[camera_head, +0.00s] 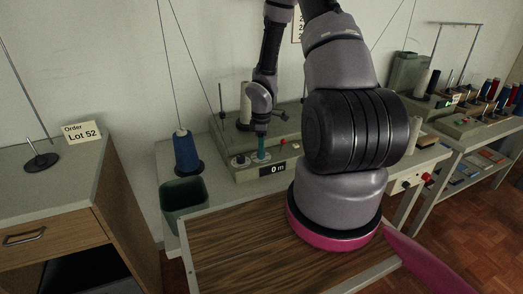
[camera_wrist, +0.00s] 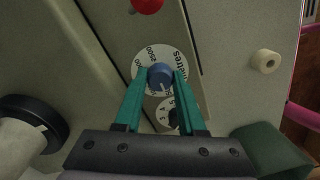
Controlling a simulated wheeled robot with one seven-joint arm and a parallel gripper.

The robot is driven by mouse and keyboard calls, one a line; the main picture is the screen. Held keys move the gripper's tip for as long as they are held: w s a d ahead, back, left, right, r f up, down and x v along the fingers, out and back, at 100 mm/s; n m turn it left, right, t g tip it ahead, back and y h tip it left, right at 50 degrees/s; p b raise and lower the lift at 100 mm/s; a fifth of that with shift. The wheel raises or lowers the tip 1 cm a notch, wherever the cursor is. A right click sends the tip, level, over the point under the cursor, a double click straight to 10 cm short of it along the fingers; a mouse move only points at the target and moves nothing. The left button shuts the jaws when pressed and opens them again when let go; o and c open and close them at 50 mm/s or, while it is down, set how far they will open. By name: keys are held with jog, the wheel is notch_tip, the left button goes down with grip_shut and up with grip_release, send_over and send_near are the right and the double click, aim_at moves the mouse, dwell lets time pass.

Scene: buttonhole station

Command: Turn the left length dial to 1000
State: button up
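The length dial on the left machine has a blue knob (camera_wrist: 160,76) on a white disc (camera_wrist: 145,58) marked "metres", with 2000 and 2500 readable. A pale mark shows at the knob's lower edge in the wrist view. My gripper (camera_wrist: 161,78) reaches down over this dial, its teal fingers on either side of the knob, with no clear gap showing. In the head view my gripper (camera_head: 262,150) hides most of the dial. The display (camera_head: 278,169) below it reads "0 m".
A smaller numbered dial with a black knob (camera_wrist: 174,118) sits beside the length dial, and a red button (camera_wrist: 147,4) on its other side. A blue thread cone (camera_head: 186,152) and a dark green bin (camera_head: 184,197) stand left. A second machine (camera_head: 460,122) stands right.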

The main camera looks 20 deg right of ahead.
grip_shut()
jog(key=m, duration=0.8)
jog(key=shift+m, duration=0.3)
dwell(0.3)
jog(key=o, duration=0.7)
grip_release()
jog(key=shift+s, duration=0.1)
jog(key=shift+c, duration=0.2)
